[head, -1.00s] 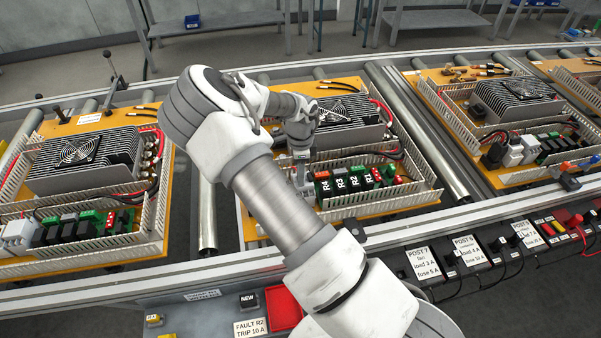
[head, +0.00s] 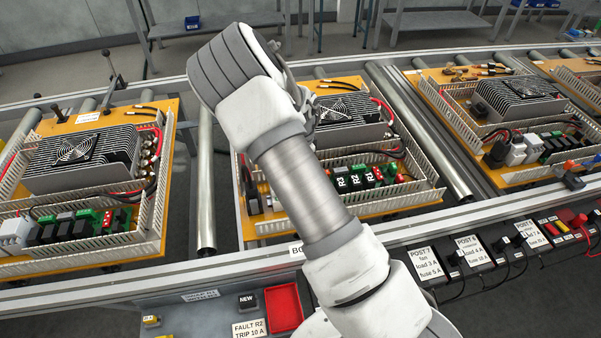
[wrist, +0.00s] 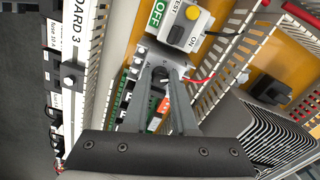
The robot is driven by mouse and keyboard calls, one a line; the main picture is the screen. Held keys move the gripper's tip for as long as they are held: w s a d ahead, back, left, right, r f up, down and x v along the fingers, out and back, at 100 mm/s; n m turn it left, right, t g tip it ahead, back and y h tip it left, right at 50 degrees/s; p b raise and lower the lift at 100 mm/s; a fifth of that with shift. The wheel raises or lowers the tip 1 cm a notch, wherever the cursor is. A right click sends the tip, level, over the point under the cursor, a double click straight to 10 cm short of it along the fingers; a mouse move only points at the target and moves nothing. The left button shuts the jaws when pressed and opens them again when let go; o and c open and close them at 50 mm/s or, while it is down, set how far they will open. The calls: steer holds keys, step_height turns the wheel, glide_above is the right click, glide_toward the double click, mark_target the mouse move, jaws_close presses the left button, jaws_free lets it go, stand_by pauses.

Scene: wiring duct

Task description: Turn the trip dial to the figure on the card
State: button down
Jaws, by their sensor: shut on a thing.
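The card (head: 249,329) at the lower edge of the head view reads "FAULT R2 TRIP 10 A". In the wrist view my gripper (wrist: 162,76) reaches down to a light grey module (wrist: 150,52) on the board. Its fingers are closed on a small dark trip dial (wrist: 160,73) on that module. The fingers cover most of the dial, so its pointer and setting cannot be read. In the head view my arm hides the gripper and the module. Relays labelled R3 (head: 341,181), R2 and R1 show beside the arm.
A grey switch box (wrist: 190,24) with a yellow button and OFF and ON labels is close above the module. Slotted duct walls (wrist: 225,75) and a finned heatsink (wrist: 270,130) flank the gripper. A red tray (head: 283,307) lies in front of the conveyor.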

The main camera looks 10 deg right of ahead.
steer(key=c, duration=0.7)
jaws_free()
step_height(320, 180, up, 18)
steer(key=shift+f+p, duration=0.25)
steer(key=shift+p, duration=0.35)
steer(key=shift+s, duration=0.1)
